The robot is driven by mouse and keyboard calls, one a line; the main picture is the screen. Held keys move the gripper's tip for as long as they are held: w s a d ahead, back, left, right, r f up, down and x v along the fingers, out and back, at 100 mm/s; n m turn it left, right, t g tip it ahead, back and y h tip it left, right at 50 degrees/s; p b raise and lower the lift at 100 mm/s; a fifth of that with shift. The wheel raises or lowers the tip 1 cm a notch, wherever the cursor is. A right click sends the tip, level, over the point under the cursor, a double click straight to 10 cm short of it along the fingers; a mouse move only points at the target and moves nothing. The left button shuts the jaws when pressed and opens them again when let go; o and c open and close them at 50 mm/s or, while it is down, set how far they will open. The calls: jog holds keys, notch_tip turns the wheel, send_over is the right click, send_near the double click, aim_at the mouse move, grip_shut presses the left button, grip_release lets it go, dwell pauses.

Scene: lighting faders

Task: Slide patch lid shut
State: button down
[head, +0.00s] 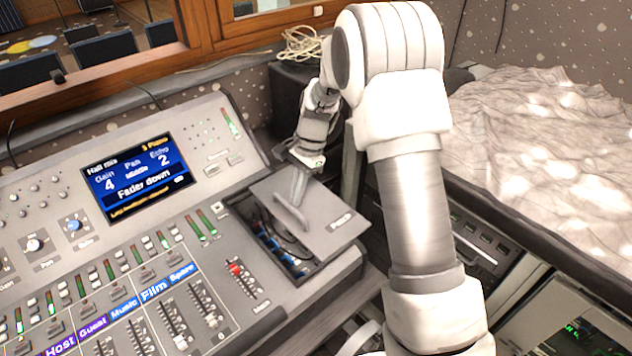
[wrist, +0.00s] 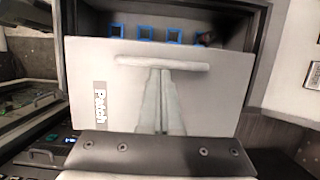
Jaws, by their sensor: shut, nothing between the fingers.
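The patch lid (head: 335,222) is a flat grey panel labelled "Patch" on the right of the mixing desk. It is partly open and leaves a dark bay (head: 262,238) with blue sockets and cables showing on its left. A raised bar handle (head: 291,217) runs along the lid near its open edge. In the wrist view the lid (wrist: 215,105) fills the middle, with the handle (wrist: 188,63) across it and blue sockets (wrist: 146,33) beyond. My gripper (head: 296,200) is shut and empty, its fingertips (wrist: 161,72) right at the handle's side; I cannot tell whether they touch.
The desk's screen (head: 137,178) and faders (head: 205,305) lie left of the bay, with a red-capped fader (head: 235,269) just in front of it. A cloth-covered surface (head: 550,150) is at the right. A coiled cable (head: 302,44) lies behind.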

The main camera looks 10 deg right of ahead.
jog(key=s+a, duration=0.4)
jog(key=a, duration=0.2)
jog(key=shift+a, duration=0.2)
jog(key=d+p+v, duration=0.1)
jog(key=p+v, duration=0.1)
jog(key=v, duration=1.6)
jog(key=s+d+r+n+t, duration=0.3)
jog(key=s+d+r+n, duration=0.2)
jog(key=s+r, duration=0.4)
jog(key=s+d+f+n+t+h, duration=0.1)
jog(key=s+d+n+t, duration=0.1)
jog(key=s, duration=0.6)
jog(key=s+d+f+n+t+h, duration=0.1)
jog(key=s+d+n+t, duration=0.1)
jog(key=s, duration=0.6)
jog(key=d+n, duration=0.1)
jog(key=n, duration=0.1)
jog(key=shift+d+n+h, duration=0.3)
jog(key=shift+n+h, duration=0.1)
